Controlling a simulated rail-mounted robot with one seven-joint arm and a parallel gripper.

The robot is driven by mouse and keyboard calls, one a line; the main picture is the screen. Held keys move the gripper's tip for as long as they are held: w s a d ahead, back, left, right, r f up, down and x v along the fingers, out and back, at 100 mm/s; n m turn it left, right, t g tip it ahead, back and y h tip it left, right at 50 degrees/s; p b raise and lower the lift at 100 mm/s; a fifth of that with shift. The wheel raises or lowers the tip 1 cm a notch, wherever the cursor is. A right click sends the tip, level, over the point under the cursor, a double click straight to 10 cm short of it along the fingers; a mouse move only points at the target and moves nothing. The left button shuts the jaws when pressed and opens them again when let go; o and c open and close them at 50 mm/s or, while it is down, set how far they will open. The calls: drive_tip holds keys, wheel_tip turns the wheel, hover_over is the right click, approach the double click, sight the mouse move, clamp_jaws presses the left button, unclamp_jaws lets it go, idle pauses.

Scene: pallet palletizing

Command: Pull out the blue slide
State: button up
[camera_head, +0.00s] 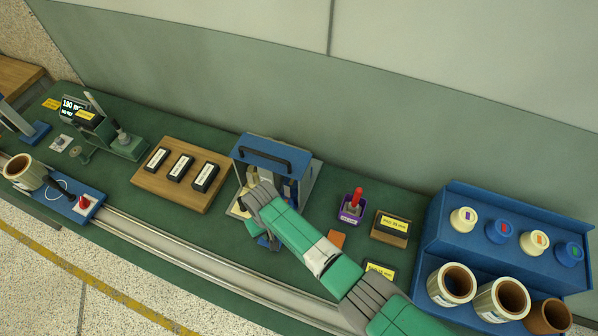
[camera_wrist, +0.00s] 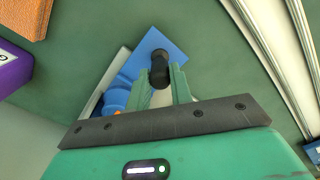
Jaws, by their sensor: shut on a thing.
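The blue slide (camera_wrist: 163,43) shows in the wrist view as a flat blue plate with an upright black knob (camera_wrist: 160,66). My gripper (camera_wrist: 161,78) has its two green fingers closed on this knob. In the head view my gripper and arm come in from the lower right and hide most of the slide; a small blue part (camera_head: 268,241) shows below the gripper. The slide lies at the front of a grey fixture with a blue top (camera_head: 275,150) and a black handle. A blue round part (camera_wrist: 117,95) sits beside the slide in the wrist view, partly hidden by my gripper.
A wooden board (camera_head: 163,188) with black labelled blocks lies left of the fixture. A purple holder (camera_head: 350,212) with a red-handled tool and an orange block (camera_head: 337,238) lie to the right. A blue rack (camera_head: 445,235) with cups stands far right. A rail (camera_head: 180,243) runs along the front.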

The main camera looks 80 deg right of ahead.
drive_tip(key=a+p, duration=0.1)
drive_tip(key=a, duration=0.2)
drive_tip(key=w+a+p, duration=0.1)
drive_tip(key=a, duration=0.1)
drive_tip(key=shift+a+r+p, duration=0.2)
drive_tip(key=shift+a+p, duration=0.05)
drive_tip(key=shift+p, duration=0.1)
drive_tip(key=shift+w+a+f, duration=0.1)
drive_tip(key=shift+a+f, duration=0.05)
drive_tip(key=shift+a, duration=0.35)
drive_tip(key=o, duration=1)
wheel_tip(320, 180, up, 7)
drive_tip(key=p, duration=0.7)
